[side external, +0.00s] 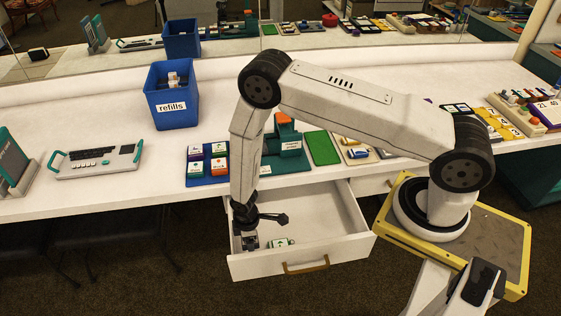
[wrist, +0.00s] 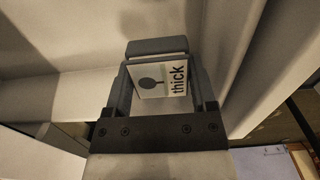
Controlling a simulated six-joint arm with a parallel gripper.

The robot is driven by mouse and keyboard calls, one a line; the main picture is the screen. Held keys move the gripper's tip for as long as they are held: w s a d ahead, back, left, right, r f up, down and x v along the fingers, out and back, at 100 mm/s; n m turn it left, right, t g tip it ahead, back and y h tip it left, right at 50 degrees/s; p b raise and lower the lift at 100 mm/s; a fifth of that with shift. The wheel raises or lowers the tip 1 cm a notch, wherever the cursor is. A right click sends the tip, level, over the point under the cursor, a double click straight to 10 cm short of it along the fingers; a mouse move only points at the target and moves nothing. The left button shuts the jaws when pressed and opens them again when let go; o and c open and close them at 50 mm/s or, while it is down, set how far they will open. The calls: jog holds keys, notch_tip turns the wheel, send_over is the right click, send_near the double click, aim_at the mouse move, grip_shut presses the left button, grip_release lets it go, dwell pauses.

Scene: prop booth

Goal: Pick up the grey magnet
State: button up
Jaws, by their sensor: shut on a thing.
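My gripper (side external: 249,236) is down inside the open white drawer (side external: 330,215), near its left front corner. In the wrist view my gripper (wrist: 160,88) is shut on a small block, apparently the grey magnet (wrist: 160,80). Its white face carries a dark round-headed picture and the word "thick", and grey shows around it. The fingers lie along its left and right sides. In the side view the magnet is too small and dark to make out clearly. I cannot tell whether it touches the drawer floor.
Another small block (side external: 282,243) with a white and green face lies in the drawer, right of my gripper. Drawer walls stand close around. Above are a blue tray of labelled blocks (side external: 207,183), a green mat (side external: 322,148) and a blue refills bin (side external: 171,97).

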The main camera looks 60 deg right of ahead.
jog(key=shift+r, duration=2.5)
jog(key=shift+r, duration=0.1)
notch_tip(320, 180, up, 20)
jog(key=w+d+n, duration=0.8)
jog(key=d+n, duration=0.4)
jog(key=n, duration=0.6)
jog(key=w+d+n, duration=0.7)
jog(key=d+n, duration=0.5)
jog(key=n, duration=0.6)
notch_tip(320, 180, down, 6)
jog(key=shift+w+a+r, duration=0.1)
jog(key=shift+a+r, duration=0.05)
jog(key=shift+r, duration=0.05)
jog(key=shift+f, duration=0.15)
jog(key=shift+f, duration=3.25)
